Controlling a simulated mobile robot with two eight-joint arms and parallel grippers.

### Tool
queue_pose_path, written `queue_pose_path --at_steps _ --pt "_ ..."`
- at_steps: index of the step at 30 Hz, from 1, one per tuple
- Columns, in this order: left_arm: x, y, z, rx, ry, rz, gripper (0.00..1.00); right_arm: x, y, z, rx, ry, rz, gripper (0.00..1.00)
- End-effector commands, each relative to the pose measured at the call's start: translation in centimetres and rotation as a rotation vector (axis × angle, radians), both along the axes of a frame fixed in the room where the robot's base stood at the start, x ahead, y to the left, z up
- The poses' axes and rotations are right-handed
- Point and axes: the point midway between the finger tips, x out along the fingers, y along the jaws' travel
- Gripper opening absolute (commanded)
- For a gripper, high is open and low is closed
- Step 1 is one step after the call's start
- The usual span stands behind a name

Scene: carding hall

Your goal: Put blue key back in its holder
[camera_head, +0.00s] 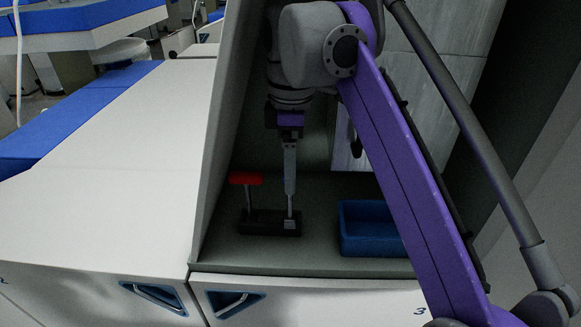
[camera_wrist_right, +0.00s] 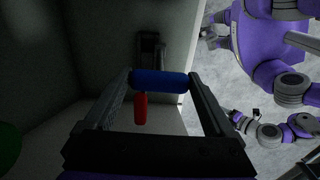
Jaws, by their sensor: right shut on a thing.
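My right gripper (camera_head: 290,188) points down inside the grey recess and is shut on the blue key. The key's blue cylindrical handle (camera_wrist_right: 160,80) lies crosswise between the two fingers in the right wrist view; in the head view the fingers hide it. Its thin grey shaft (camera_head: 290,206) reaches down to the right end of the black holder (camera_head: 262,228). I cannot tell whether its tip is in the holder or just at it. A red-handled key (camera_head: 245,179) stands upright at the holder's left; its red handle also shows in the right wrist view (camera_wrist_right: 140,108). My left gripper is not clear.
A blue open bin (camera_head: 365,236) stands right of the holder on the grey shelf (camera_head: 260,262). The recess's side wall (camera_head: 222,140) rises close on the left. A white worktop (camera_head: 120,170) lies beyond it. Bare shelf lies between holder and bin.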

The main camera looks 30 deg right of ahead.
Motion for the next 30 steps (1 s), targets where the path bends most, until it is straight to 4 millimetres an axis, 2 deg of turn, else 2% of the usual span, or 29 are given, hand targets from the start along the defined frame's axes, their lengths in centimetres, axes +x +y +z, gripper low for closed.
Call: queue_pose_path --at_steps 14,30 --pt "0.8 0.0 1.2 0.000 -0.016 0.000 0.50 2.5 -1.5 0.0 0.000 -0.002 0.000 0.00" --pt "-0.6 0.0 -0.9 0.000 0.011 0.000 0.50 2.4 -1.5 -3.4 0.000 0.001 0.000 0.00"
